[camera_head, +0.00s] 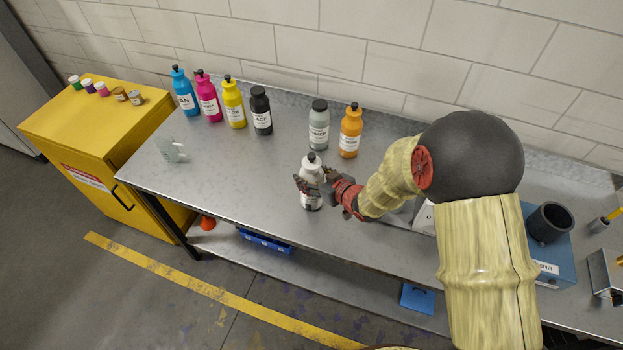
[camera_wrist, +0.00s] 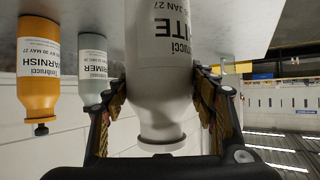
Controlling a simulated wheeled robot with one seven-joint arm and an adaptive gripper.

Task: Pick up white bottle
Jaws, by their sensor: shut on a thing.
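The white bottle (camera_head: 312,172) stands upright near the front of the grey metal table, with a dark cap on top. It fills the middle of the wrist view (camera_wrist: 160,75), which shows it upside down with part of its "WHITE" label. My gripper (camera_head: 316,183) reaches in from the right and is shut on the bottle, with a finger on each side. In the wrist view the fingers (camera_wrist: 161,95) press against both sides of the bottle near its shoulder. I cannot tell whether its base touches the table.
Grey (camera_head: 319,125) and orange (camera_head: 350,130) bottles stand behind. Blue (camera_head: 184,92), magenta (camera_head: 208,97), yellow (camera_head: 233,104) and black (camera_head: 261,111) bottles stand further left. A clear beaker (camera_head: 172,150) is at the left. The tabletop (camera_head: 240,170) left of my gripper is clear.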

